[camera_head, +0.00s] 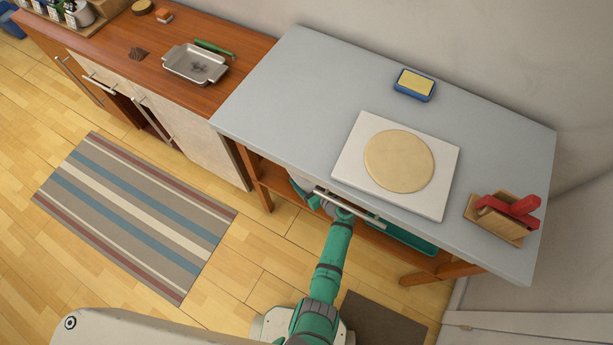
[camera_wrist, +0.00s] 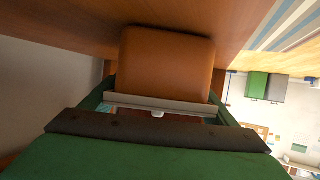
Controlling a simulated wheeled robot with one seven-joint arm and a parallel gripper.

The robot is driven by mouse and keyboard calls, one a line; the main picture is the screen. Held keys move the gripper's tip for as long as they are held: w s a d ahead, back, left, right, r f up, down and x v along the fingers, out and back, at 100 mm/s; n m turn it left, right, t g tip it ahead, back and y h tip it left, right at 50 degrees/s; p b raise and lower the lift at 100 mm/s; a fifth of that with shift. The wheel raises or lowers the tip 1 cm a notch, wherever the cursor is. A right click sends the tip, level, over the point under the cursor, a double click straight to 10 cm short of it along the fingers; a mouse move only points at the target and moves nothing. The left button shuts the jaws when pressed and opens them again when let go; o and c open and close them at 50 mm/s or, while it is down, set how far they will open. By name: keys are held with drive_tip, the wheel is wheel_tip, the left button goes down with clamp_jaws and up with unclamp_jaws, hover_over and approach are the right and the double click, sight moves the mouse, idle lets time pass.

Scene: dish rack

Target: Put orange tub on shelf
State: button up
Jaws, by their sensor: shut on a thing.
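An orange-brown tub (camera_wrist: 167,62) with rounded corners fills the middle of the wrist view. My gripper (camera_wrist: 162,88) is shut on it, with a green finger along each side. The tub is right beside a brown wooden board (camera_wrist: 65,22); I cannot tell whether it touches the board. In the head view my arm reaches under the front edge of the grey-topped table (camera_head: 300,85). The tub and my fingertips are hidden there by the tabletop.
On the table are a white board with a round tan disc (camera_head: 398,160), a blue dish with a yellow block (camera_head: 414,84), and a wooden holder with red-handled items (camera_head: 503,215). A green tray (camera_head: 405,238) shows below.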

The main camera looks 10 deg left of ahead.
drive_tip(key=shift+f, duration=0.1)
drive_tip(key=o, duration=1.3)
drive_tip(key=v, duration=1)
drive_tip(key=shift+s+d, duration=0.25)
drive_tip(key=shift+d, duration=0.05)
clamp_jaws()
idle(0.6)
